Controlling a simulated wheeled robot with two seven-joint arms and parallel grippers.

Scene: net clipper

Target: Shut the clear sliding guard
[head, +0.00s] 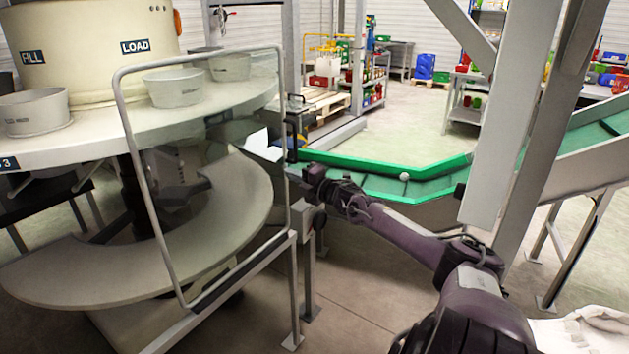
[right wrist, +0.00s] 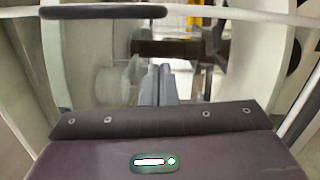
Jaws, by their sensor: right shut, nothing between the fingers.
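The clear sliding guard (head: 225,165) is a transparent panel in a rounded grey frame. It stands upright in front of part of the round table in the head view. A black bar handle (head: 291,136) is near its right edge. In the right wrist view the handle (right wrist: 103,12) lies across the top left. My right gripper (head: 306,177) is shut and empty, close to the guard's right edge and below the handle in the head view. Its closed fingers (right wrist: 157,84) point toward the guard; contact cannot be told. My left gripper is not in view.
The round table (head: 100,150) carries several grey bowls (head: 35,112) and a large cream drum (head: 90,35). A green conveyor (head: 400,182) runs behind my right arm. Grey posts (head: 550,130) stand at the right. Open floor (head: 415,115) lies beyond the conveyor.

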